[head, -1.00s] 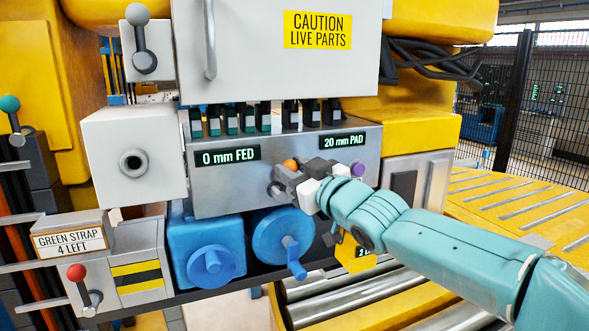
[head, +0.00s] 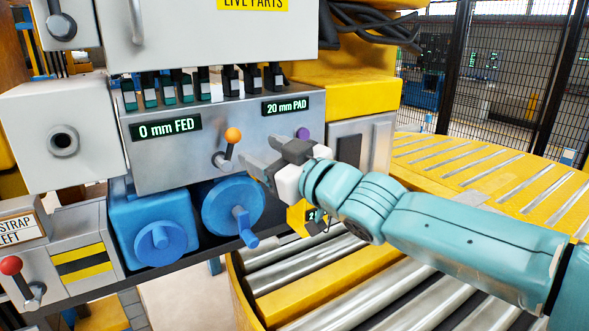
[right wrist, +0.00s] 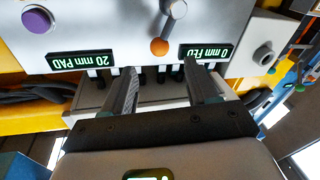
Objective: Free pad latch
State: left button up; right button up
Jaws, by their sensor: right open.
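The grey machine panel (head: 190,160) carries a lever with an orange knob (head: 233,135), standing upright from a round pivot. A purple knob (head: 303,133) sits to its right, below the "20 mm PAD" display (head: 287,106). No label shows which one is the pad latch. My right gripper (head: 257,153) is open and empty, just right of the orange lever and apart from it. In the right wrist view the panel appears upside down. The orange knob (right wrist: 159,47) shows beyond the open fingers (right wrist: 160,72), and the purple knob (right wrist: 37,20) lies at upper left. My left gripper is out of view.
A "0 mm FED" display (head: 166,128) is left of the lever. Blue handwheels (head: 232,205) project below the panel. A row of dark connectors (head: 200,85) runs above it. A yellow roller conveyor (head: 470,185) lies at right, partly behind my right arm.

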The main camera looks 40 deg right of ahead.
jog(key=s+d+p, duration=0.1)
jog(key=s, duration=0.6)
jog(key=shift+s+f, duration=0.3)
jog(key=shift+s, duration=0.1)
jog(key=shift+w+d, duration=0.1)
